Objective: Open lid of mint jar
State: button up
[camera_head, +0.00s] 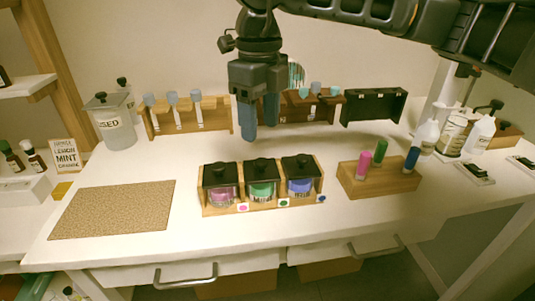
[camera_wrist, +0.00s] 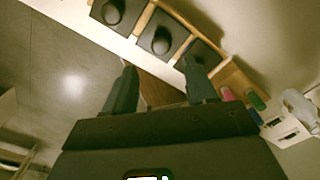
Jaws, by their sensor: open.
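Three glass jars with black knobbed lids stand in a wooden rack (camera_head: 268,204). The left jar (camera_head: 221,191) has pink contents, the middle jar (camera_head: 261,187) green, and the right jar (camera_head: 300,183) blue-violet. Their labels are too small to read, so which is mint cannot be told for sure. All three lids sit on. My gripper (camera_head: 258,128) is open and empty, pointing down, above and behind the jars. In the wrist view, the gripper's fingers (camera_wrist: 160,82) are spread apart, with dark lids (camera_wrist: 160,40) beyond them and nothing between the fingers.
A wooden block (camera_head: 378,181) with pink, green and blue vials stands right of the jars. A cork mat (camera_head: 113,209) lies left. Racks (camera_head: 187,118) line the back, beside a "USED" jar (camera_head: 112,125). Bottles (camera_head: 480,132) crowd the right. The front table strip is clear.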

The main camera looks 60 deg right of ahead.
aim_at(261, 161)
jog(key=shift+f+p, duration=0.4)
jog(key=shift+f, duration=3.45)
grip_shut()
